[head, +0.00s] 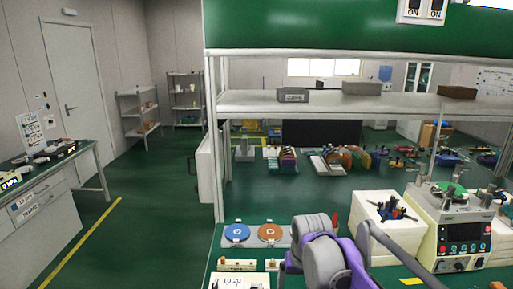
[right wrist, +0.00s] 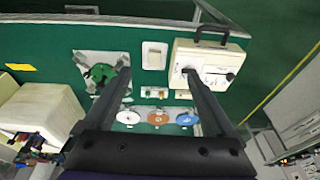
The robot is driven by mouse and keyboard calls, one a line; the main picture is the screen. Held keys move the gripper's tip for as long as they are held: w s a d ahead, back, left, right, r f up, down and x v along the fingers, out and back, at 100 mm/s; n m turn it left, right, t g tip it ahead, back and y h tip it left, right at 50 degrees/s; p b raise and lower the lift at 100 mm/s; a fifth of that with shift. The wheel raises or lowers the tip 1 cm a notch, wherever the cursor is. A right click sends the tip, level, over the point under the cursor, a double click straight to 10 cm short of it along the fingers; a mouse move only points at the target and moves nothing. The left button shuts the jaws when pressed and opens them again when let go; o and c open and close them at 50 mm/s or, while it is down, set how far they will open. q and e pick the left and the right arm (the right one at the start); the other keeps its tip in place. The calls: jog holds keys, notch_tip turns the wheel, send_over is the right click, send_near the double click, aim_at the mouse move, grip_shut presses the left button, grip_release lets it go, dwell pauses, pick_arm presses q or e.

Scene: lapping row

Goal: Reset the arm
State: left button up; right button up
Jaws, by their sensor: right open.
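My right gripper (right wrist: 156,72) is open and empty in the right wrist view. Its two dark fingers stand wide apart above the green bench top. In the head view my grey and purple right arm (head: 325,258) is at the bottom centre, and its fingertips cannot be made out. The left finger overlaps the edge of a metal plate with a green round part (right wrist: 101,74). The right finger overlaps a cream box with a handle and dial (right wrist: 218,68). Neither finger visibly grips anything. My left gripper is not in view.
Blue (head: 237,233) and orange (head: 270,232) discs lie on a light plate beside my arm. A grey shelf (head: 260,103) spans above the bench. Floor at left is open.

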jog(key=s+d+f+t, duration=0.1)
jog(key=s+d+f, duration=0.1)
jog(key=s, duration=0.6)
jog(key=s+d+f+t, duration=0.1)
jog(key=s+d+f, duration=0.2)
jog(key=s, duration=0.4)
jog(key=s+d+f+t, duration=0.1)
jog(key=s+d+f, duration=0.1)
jog(key=s+f, duration=0.3)
jog(key=s, duration=0.3)
jog(key=shift+s+d, duration=0.15)
jog(key=shift+s, duration=0.15)
